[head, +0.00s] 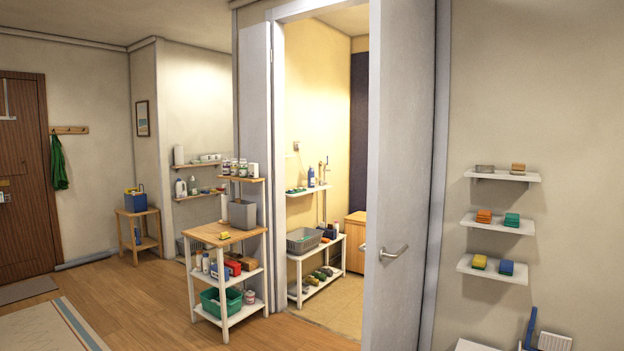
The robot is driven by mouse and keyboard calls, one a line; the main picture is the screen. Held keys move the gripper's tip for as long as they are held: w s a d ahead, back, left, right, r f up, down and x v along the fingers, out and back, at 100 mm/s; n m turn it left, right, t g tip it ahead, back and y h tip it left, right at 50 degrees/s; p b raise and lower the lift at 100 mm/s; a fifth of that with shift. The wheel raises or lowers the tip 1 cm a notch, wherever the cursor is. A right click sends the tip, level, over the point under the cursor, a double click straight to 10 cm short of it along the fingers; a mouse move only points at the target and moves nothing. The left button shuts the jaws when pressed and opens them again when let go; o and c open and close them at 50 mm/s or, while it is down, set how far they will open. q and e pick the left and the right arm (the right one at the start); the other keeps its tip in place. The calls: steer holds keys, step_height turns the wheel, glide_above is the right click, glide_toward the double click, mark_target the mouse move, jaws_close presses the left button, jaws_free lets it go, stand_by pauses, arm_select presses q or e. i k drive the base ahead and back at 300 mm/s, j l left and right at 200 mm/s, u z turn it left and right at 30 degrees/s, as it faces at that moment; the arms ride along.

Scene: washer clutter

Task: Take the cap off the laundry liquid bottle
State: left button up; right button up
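Neither of my grippers shows in the head view. Several bottles stand at a distance, too small for me to tell which is the laundry liquid bottle. A blue bottle (311,177) stands on a wall shelf in the lit room beyond the doorway. A white jug-like bottle (180,188) stands on a shelf in the alcove at the left. Small bottles (243,168) stand on top of the wooden shelf unit, and a white bottle (205,263) stands on its middle shelf. Their caps are too small to make out clearly.
An open white door (400,200) with a lever handle stands right of the doorway. The wooden shelf unit (222,237) stands left of it, holding a green basket. Wall shelves (497,224) with sponges hang at the right. The wooden floor (140,300) at front left is mostly clear.

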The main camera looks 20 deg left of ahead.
mark_target(311, 173)
steer(key=i+j+u, duration=0.5)
steer(key=i+u, duration=1.3)
steer(key=i, duration=0.95)
steer(key=i+l+z, duration=0.1)
steer(key=i+z, duration=0.6)
steer(key=i+j+z, duration=0.1)
steer(key=i+z, duration=0.25)
steer(key=i+l+z, duration=0.2)
steer(key=i+z, duration=0.5)
steer(key=i, duration=0.2)
steer(key=i+z, duration=0.3)
steer(key=i, duration=0.15)
steer(key=i+u, duration=0.15)
steer(key=i, duration=0.3)
steer(key=i+l+u, duration=0.2)
steer(key=i, duration=0.3)
steer(key=i+u, duration=0.15)
steer(key=i, duration=0.3)
steer(key=i+l+u, duration=0.15)
steer(key=i, duration=0.3)
steer(key=l, duration=0.1)
